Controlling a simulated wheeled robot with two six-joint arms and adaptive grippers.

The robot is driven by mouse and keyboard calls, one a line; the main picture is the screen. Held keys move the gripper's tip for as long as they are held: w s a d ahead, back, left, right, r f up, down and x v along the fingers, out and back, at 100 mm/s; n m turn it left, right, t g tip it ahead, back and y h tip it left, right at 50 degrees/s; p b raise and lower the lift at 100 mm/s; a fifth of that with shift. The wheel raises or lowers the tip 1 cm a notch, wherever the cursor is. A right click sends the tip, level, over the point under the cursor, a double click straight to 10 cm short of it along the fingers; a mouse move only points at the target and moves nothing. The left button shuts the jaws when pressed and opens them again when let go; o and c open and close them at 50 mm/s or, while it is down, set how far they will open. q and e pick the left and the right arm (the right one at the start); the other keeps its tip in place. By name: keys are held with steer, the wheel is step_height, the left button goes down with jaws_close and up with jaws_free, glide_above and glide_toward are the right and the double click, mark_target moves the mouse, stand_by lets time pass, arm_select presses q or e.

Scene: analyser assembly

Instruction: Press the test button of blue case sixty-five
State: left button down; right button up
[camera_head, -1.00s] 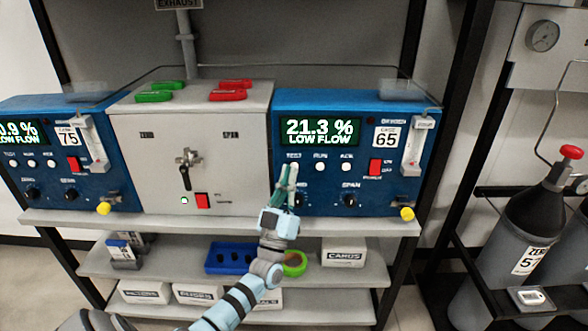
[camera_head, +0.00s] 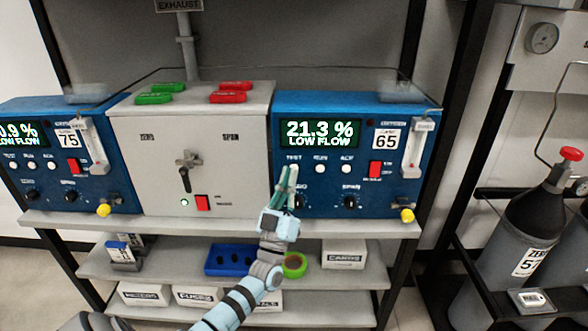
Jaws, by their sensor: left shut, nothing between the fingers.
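The blue case sixty-five (camera_head: 330,189) stands on the right of the bench shelf, with its "65" label (camera_head: 385,139). Its display (camera_head: 320,132) reads 21.3 % LOW FLOW. The test button under the TEST label (camera_head: 293,157) is hidden behind my left gripper's fingertips. The RUN button (camera_head: 320,169) and ACK button (camera_head: 346,169) show to the right. My left gripper (camera_head: 287,171) is shut and empty, its fingertips pointing up in front of the test button's place. I cannot tell whether they touch it. My right gripper is not in view.
A grey box (camera_head: 155,150) with a black-handled valve stands left of case sixty-five. Blue case seventy-five (camera_head: 100,185) is at the far left. A blue tray (camera_head: 226,272) and green tape roll (camera_head: 294,266) lie on the shelf below.

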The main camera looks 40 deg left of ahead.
arm_select(q)
steer(key=shift+w+a, duration=0.1)
steer(key=shift+w+a, duration=0.15)
steer(key=shift+w, duration=0.1)
steer(key=shift+w+a+b, duration=0.25)
steer(key=shift+w+b, duration=0.05)
steer(key=shift+b, duration=0.2)
stand_by(0.6)
steer(key=shift+s+d, duration=0.1)
steer(key=shift+s+d+p, duration=0.45)
steer(key=shift+s+p, duration=0.1)
steer(key=shift+p, duration=0.15)
steer(key=s+d+p, duration=0.1)
steer(key=s, duration=0.1)
steer(key=s+d+p, duration=0.2)
stand_by(0.5)
